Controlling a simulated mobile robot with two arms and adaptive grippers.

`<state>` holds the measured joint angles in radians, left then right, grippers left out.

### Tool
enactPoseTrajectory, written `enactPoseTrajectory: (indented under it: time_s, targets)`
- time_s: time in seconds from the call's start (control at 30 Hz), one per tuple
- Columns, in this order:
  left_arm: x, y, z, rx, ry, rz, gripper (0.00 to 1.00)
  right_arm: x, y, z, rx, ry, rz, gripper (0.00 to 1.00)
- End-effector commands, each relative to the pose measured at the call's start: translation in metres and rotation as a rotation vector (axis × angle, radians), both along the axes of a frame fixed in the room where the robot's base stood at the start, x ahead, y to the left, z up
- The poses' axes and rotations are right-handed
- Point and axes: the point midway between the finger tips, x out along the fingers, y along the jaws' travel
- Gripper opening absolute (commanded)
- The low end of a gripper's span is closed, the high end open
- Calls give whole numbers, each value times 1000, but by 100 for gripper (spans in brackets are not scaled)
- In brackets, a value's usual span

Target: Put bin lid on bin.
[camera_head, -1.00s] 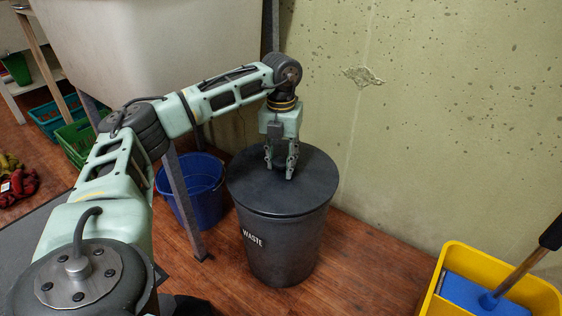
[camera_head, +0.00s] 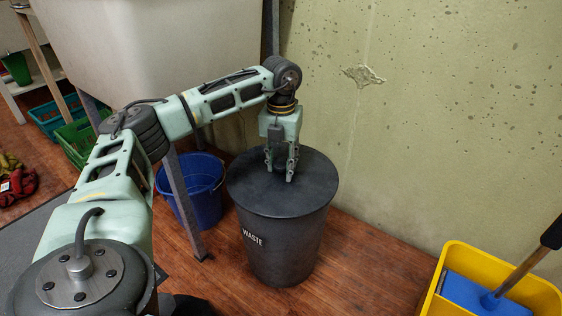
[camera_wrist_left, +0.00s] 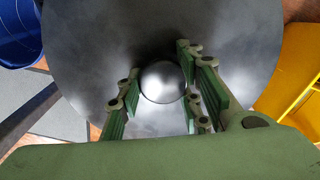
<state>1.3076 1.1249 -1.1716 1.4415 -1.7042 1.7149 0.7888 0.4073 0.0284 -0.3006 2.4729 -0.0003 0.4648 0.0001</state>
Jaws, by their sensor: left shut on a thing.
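The dark grey bin (camera_head: 285,250) with a "WASTE" label stands upright on the wooden floor against the wall. The round dark lid (camera_head: 312,187) lies over the bin's mouth, looking level and covering it; whether it is fully seated all round I cannot tell. My left gripper (camera_head: 281,175) points down at the middle of the lid, shut on the lid's knob. In the left wrist view the round knob (camera_wrist_left: 163,82) sits between the fingers, with the lid (camera_wrist_left: 240,40) spread around it. My right gripper is not in view.
A blue bucket (camera_head: 203,190) stands left of the bin, beside a grey leg of the white tub (camera_head: 150,40). A yellow mop bucket (camera_head: 535,290) with a blue mop is at the lower right. Bare floor (camera_head: 375,270) lies between it and the bin.

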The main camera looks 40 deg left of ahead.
Motion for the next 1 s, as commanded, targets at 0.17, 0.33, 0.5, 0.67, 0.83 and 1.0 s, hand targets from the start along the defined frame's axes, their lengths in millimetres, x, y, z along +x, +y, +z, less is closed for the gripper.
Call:
enactPoseTrajectory:
  time_s: [0.17, 0.33, 0.5, 0.67, 0.83, 1.0]
  targets:
    - [0, 0, 0, 0, -1, 0, 44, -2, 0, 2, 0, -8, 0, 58]
    - [0, 0, -1, 0, -1, 0, 55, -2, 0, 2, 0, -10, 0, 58]
    - [0, 0, -1, 0, -1, 0, 55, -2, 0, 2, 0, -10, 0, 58]
    - [1, 0, 3, 0, -1, 0, 55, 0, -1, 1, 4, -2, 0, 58]
    - [1, 0, 27, -1, -5, -1, 55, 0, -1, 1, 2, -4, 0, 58]
    - [1, 0, 65, -1, -6, 0, 55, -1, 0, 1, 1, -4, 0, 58]
